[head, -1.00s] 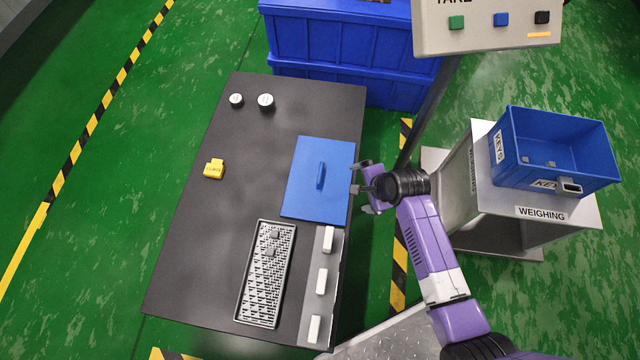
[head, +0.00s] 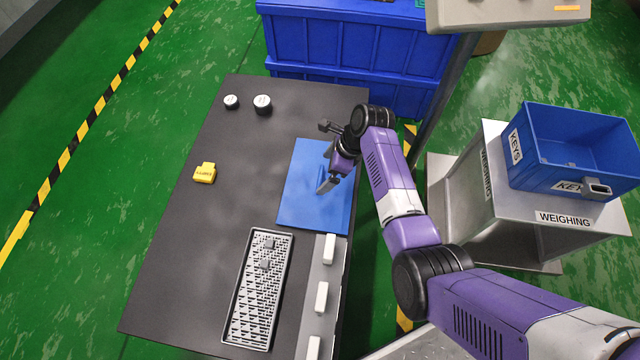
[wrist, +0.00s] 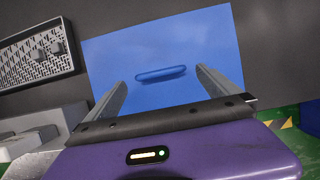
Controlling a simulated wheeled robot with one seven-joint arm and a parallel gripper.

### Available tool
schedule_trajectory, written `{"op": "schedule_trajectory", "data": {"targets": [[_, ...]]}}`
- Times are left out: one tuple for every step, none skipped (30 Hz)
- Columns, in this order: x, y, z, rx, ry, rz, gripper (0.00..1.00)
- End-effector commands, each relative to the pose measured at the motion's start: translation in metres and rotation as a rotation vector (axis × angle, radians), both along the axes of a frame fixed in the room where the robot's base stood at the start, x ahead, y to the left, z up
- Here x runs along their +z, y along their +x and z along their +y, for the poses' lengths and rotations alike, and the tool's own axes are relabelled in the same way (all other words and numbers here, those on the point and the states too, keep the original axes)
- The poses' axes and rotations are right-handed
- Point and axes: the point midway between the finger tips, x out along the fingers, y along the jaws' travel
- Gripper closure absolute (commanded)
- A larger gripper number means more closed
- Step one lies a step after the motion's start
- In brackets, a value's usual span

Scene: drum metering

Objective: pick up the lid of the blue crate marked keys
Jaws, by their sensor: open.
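The blue lid (head: 302,208) lies flat on the dark table and has a raised bar handle in its middle. In the wrist view the lid (wrist: 115,55) fills the centre, and its handle (wrist: 161,74) lies crosswise between my two fingers, beyond their tips. My gripper (head: 327,168) is open and empty above the lid; it also shows in the wrist view (wrist: 160,78). In the head view my gripper hides most of the handle. The blue crate marked KEYS (head: 545,165) stands open on the weighing stand at the right.
A grey perforated tray (head: 237,310) with small grey pieces stands near the lid, beside several white blocks (head: 329,249). A yellow piece (head: 204,173) and two white-topped round items (head: 262,104) sit at the left and back. Large blue bins (head: 345,45) stand behind the table.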

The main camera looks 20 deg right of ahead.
Motion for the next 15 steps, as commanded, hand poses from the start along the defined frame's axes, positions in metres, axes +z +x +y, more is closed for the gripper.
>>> {"op": "schedule_trajectory", "data": {"targets": [[-0.014,0.001,0.003,0.002,0.0,0.002,0.0],[-0.018,0.002,0.004,0.001,0.0,0.0,0.0],[-0.023,0.003,0.006,0.001,0.0,0.0,0.0],[-0.026,0.004,0.007,0.002,0.001,0.001,0.0],[-0.029,0.005,0.008,0.002,0.0,0.002,0.0],[-0.032,0.006,0.009,0.001,0.0,0.0,0.0],[-0.033,0.006,0.01,0.001,0.0,0.0,0.0],[-0.035,0.006,0.011,0.001,0.0,0.0,0.0],[-0.036,0.007,0.011,0.001,0.0,0.0,0.0],[-0.036,0.007,0.011,0.001,-0.001,0.001,0.0],[-0.036,0.007,0.012,0.001,-0.001,0.0,0.0],[-0.035,0.007,0.012,0.001,-0.001,0.0,0.0],[-0.035,0.007,0.012,0.001,0.0,0.0,0.0],[-0.035,0.007,0.011,0.001,0.0,0.0,0.0],[-0.035,0.007,0.011,0.001,0.0,0.0,0.0]]}}
